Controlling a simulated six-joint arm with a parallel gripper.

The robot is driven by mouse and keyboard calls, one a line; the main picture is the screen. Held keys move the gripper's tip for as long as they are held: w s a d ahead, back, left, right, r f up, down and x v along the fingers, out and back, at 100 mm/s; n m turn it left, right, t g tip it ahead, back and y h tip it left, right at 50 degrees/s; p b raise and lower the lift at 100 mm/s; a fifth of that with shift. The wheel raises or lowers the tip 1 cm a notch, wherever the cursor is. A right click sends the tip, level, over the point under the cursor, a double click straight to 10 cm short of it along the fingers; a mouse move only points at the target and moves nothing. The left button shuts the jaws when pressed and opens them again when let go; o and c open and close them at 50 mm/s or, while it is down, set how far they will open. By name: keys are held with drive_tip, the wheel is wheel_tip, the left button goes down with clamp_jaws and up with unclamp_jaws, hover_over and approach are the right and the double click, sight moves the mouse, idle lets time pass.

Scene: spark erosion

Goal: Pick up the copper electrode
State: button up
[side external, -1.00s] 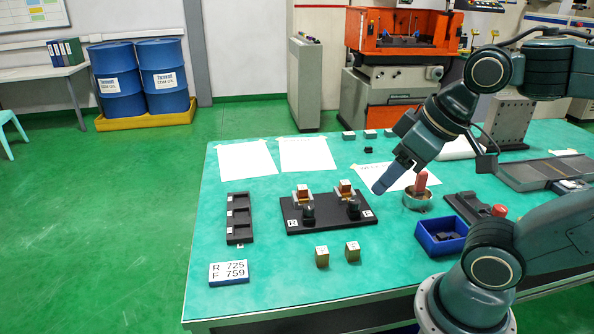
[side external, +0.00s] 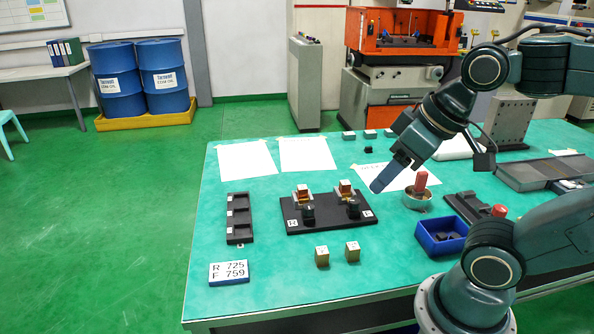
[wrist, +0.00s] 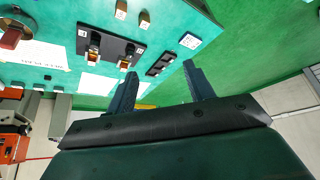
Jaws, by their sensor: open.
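Two copper-coloured blocks, at left (side external: 303,188) and right (side external: 345,184), sit in pale holders on a black plate (side external: 327,223). I cannot tell which is the copper electrode. Two gold-coloured blocks (side external: 322,256) (side external: 352,250) stand on the table in front of the plate. My gripper (side external: 377,187) is above the table, right of the plate and apart from the blocks. In the wrist view my gripper (wrist: 158,82) has its two fingers spread with nothing between them; the black plate (wrist: 111,45) shows beyond them.
A round bowl with a red-handled item (side external: 421,182) and a blue bin (side external: 441,235) stand to the right. Paper sheets (side external: 247,160) lie behind.

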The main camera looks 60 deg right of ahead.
drive_tip(key=w+d+m+g+y, duration=0.1)
drive_tip(key=w+d+m, duration=0.3)
drive_tip(key=w+m, duration=0.4)
drive_tip(key=w+d+m+g, duration=0.1)
drive_tip(key=w+d+m, duration=0.4)
drive_tip(key=w, duration=0.6)
drive_tip(key=w+d+f+m+y, duration=0.1)
drive_tip(key=w+d+f+m, duration=0.3)
drive_tip(key=d+f+m, duration=0.2)
drive_tip(key=w+d+f+m+y, duration=0.1)
drive_tip(key=w+d+f+m, duration=0.3)
drive_tip(key=d+f+m, duration=0.3)
drive_tip(key=d, duration=0.3)
drive_tip(key=shift+w+d+f+m, duration=0.2)
drive_tip(key=shift+w+d+m, duration=0.2)
drive_tip(key=shift+f, duration=0.1)
approach(302, 193)
drive_tip(key=w+f, duration=0.2)
drive_tip(key=shift+w+d+f, duration=0.15)
drive_tip(key=shift+w+d, duration=0.15)
drive_tip(key=shift+d, duration=0.05)
